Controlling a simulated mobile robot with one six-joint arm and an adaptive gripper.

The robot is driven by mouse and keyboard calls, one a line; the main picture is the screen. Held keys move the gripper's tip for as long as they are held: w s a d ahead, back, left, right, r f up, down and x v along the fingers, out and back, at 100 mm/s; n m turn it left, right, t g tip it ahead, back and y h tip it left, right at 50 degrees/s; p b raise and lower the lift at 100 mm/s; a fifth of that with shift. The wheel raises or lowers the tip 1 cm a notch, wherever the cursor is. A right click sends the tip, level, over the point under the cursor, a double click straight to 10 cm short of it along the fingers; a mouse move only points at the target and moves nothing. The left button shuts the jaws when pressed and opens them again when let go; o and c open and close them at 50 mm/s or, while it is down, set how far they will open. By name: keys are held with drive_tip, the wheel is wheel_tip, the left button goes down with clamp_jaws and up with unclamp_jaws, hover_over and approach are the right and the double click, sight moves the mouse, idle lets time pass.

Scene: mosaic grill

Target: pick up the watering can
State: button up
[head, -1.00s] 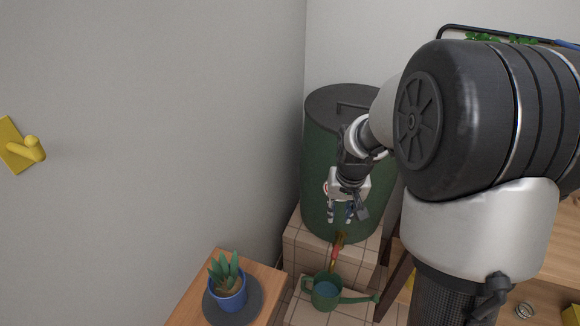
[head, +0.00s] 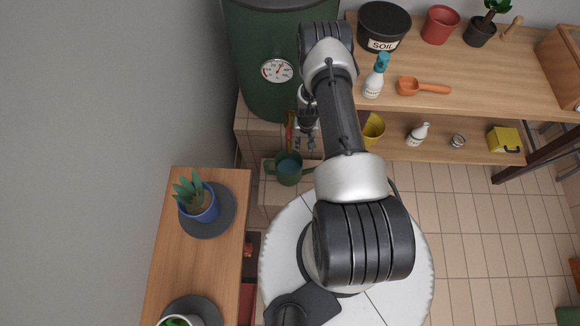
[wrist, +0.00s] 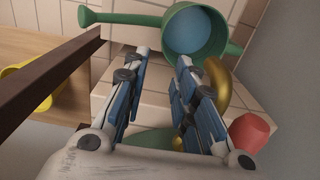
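The green watering can (head: 289,168) stands on the tiled ledge in front of the green barrel, with blue water showing in its open top. In the wrist view the watering can (wrist: 167,28) is at the top, its spout reaching left and its handle at the right. My gripper (head: 305,143) is above and just behind the can in the head view. In the wrist view my gripper (wrist: 163,58) is open and empty, its two blue-padded fingers pointing toward the can's body, apparently apart from it. My arm hides part of the spout in the head view.
A green barrel (head: 262,100) with a dial stands behind. A gold curved thing (wrist: 217,82) and a red thing (wrist: 248,133) lie close to the right finger. A dark wooden post (wrist: 45,78) is at left. A plant table (head: 165,250) stands at front left.

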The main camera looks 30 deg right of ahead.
wheel_tip(320, 180, down, 16)
drive_tip(key=a+b, duration=0.1)
drive_tip(key=b, duration=0.5)
drive_tip(key=shift+s+f, duration=0.15)
drive_tip(key=shift+s, duration=0.25)
drive_tip(key=shift+c, duration=0.6)
clamp_jaws()
drive_tip(key=shift+w, duration=0.1)
